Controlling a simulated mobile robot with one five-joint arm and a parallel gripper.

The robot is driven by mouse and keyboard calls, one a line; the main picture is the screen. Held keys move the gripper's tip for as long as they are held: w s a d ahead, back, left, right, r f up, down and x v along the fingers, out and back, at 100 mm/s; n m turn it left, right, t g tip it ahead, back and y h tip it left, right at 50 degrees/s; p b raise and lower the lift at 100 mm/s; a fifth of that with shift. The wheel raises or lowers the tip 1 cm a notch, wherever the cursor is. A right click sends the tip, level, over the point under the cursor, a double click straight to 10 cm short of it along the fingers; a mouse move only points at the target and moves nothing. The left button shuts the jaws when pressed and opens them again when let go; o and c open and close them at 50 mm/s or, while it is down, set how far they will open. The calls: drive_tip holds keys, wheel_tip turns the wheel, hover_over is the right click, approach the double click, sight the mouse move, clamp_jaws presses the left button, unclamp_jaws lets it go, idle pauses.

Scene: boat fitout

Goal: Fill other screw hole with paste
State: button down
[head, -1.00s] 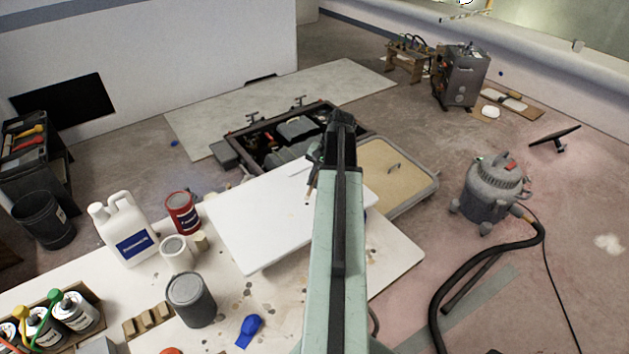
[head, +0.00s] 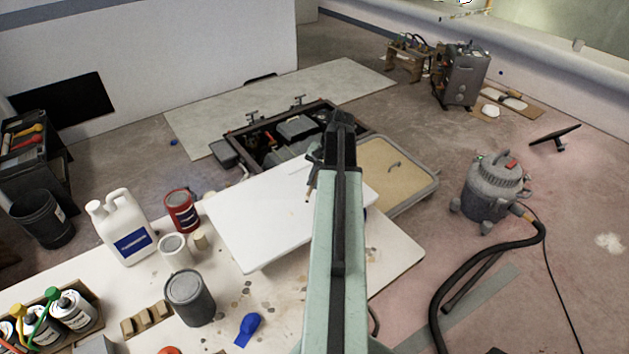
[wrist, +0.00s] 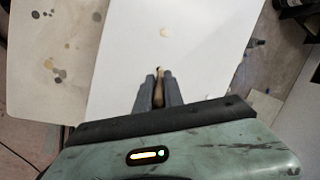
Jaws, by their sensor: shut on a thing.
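A white panel (head: 250,222) lies on the work table. It also fills the middle of the wrist view (wrist: 205,60). A small tan patch of paste (wrist: 164,32) shows on the panel ahead of my gripper. My gripper (wrist: 159,84) is over the panel, shut on a slim tan stick-like tool (wrist: 158,92) held between its fingers. A small dark spot shows at the tool's far end; I cannot tell whether it is the tip or a hole, nor whether the tool touches the panel. In the head view my arm hides part of the panel, and the tool (head: 309,194) shows beside it.
The table (head: 400,245) also holds a white jug (head: 122,225), a red can (head: 181,211), a grey can (head: 189,298) and a blue item (head: 248,328). A hatch lid (head: 395,178) lies behind the panel. A vacuum (head: 490,188) with its hose stands on the floor at right.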

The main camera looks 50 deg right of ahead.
drive_tip(key=shift+f+b, duration=0.55)
idle(1.3)
wheel_tip(320, 180, up, 7)
drive_tip(key=p, duration=0.7)
drive_tip(key=shift+r, duration=0.1)
